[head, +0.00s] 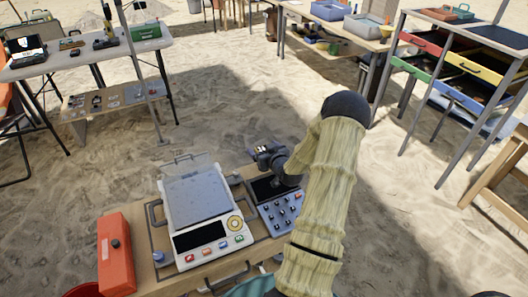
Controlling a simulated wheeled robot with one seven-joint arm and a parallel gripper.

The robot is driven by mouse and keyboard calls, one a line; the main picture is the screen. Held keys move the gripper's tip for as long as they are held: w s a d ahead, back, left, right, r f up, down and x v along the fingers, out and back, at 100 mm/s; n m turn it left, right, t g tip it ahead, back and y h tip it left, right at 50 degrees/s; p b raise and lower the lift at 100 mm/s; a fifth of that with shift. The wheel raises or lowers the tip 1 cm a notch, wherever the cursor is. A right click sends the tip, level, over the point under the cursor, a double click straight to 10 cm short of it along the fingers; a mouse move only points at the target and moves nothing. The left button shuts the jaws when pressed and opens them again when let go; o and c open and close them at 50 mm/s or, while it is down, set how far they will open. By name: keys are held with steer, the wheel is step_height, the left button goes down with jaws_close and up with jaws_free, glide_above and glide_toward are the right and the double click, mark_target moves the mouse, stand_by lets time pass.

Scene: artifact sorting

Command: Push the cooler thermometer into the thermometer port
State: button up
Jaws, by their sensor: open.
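My gripper (264,150) is dark and small in the head view, at the end of my sleeved arm. It is over the back edge of the low wooden table, by a grey keypad unit (283,209). I make out no object held in it. I cannot pick out the cooler thermometer or the thermometer port; my arm hides the area right of the keypad unit.
A white scale (206,238) with a clear raised lid stands left of the keypad unit. A red case (116,262) is at the table's left end. Tables with tools and a rack with coloured drawers (470,66) stand farther back. Open sand lies between.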

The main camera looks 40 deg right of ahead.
steer(key=shift+c, duration=0.4)
steer(key=c, duration=1)
step_height(320, 180, up, 10)
steer(key=shift+r+p, duration=0.1)
steer(key=shift+p, duration=0.6)
